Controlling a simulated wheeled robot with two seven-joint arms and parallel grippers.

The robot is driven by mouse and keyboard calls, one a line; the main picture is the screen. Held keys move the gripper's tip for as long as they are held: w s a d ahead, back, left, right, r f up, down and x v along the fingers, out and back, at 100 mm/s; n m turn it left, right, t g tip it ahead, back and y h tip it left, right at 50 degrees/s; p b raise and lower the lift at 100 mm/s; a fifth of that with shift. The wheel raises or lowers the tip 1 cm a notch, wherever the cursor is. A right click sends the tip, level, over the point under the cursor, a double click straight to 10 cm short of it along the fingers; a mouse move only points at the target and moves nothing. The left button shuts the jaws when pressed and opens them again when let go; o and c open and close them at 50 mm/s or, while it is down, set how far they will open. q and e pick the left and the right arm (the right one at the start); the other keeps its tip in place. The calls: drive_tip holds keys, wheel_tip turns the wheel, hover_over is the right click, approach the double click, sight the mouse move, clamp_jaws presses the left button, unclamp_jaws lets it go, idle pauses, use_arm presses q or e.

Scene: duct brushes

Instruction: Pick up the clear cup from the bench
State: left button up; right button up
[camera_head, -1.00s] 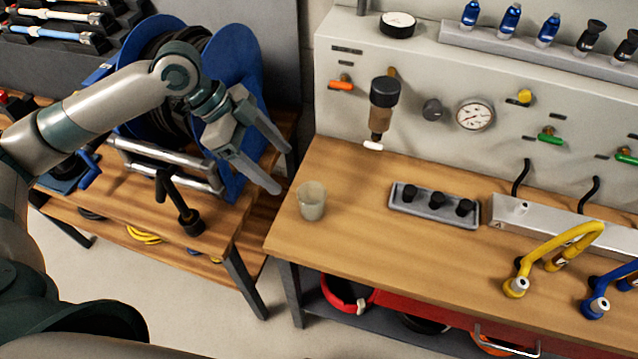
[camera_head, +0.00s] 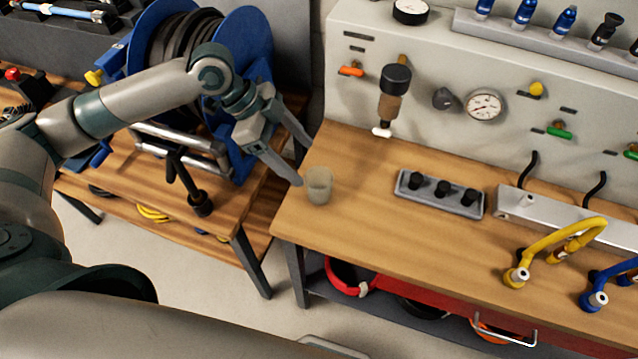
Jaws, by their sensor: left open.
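The clear cup (camera_head: 319,187) stands upright near the left end of the wooden bench (camera_head: 385,235). It looks faintly tinted and translucent. My left gripper (camera_head: 304,164) is open, with its two fingers pointing down and right toward the cup. One fingertip appears close to the cup's upper left side; I cannot tell if it touches. The other finger is further back, above the bench's left edge. Nothing is between the fingers. My right gripper is not in view.
A grey tray with black knobs (camera_head: 440,194) lies right of the cup. A brown-bowled filter (camera_head: 391,98) hangs on the panel behind. Yellow (camera_head: 545,245) and blue (camera_head: 608,290) hoses stand at right. A blue hose reel (camera_head: 250,60) is behind my left arm. The bench front is clear.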

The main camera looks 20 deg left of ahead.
sight(312, 170)
use_arm(q)
drive_tip(key=p+x, duration=0.1)
drive_tip(key=x, duration=0.4)
drive_tip(key=shift+d+f+p, duration=0.2)
drive_tip(key=shift+d+p, duration=0.05)
drive_tip(key=shift+p, duration=0.05)
drive_tip(key=shift+w+d+f, duration=0.1)
drive_tip(key=shift+d+f, duration=0.15)
drive_tip(key=shift+f, duration=0.35)
drive_tip(key=shift+d, duration=0.1)
drive_tip(key=shift+d+f+p, duration=0.45)
drive_tip(key=shift+d+p, duration=0.05)
drive_tip(key=shift+p, duration=0.3)
drive_tip(key=p+x, duration=0.1)
drive_tip(key=x, duration=0.2)
drive_tip(key=shift+d+f, duration=0.15)
drive_tip(key=shift+f, duration=0.25)
